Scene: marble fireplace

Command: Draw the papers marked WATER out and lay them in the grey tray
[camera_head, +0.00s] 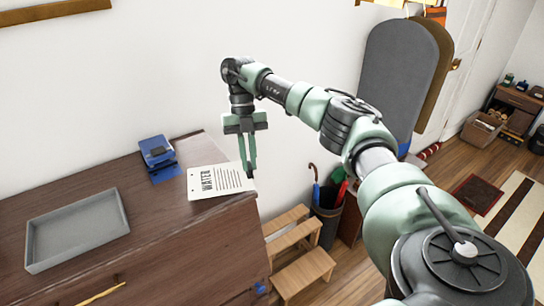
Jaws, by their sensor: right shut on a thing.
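A white paper marked WATER (215,181) is near the right end of the dark brown cabinet top. My right gripper (249,172) points down at the paper's right edge and is shut on it. Whether the paper is lifted or rests on the cabinet top is hard to tell. The grey tray (122,217) sits on the left part of the cabinet top and looks empty. My left gripper is not in view.
A blue device (155,150) stands behind the paper, near a pale sheet (200,150). A wooden step stool (303,272) and a bin with umbrellas (328,213) stand right of the cabinet (160,215). Bare cabinet top lies between tray and paper.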

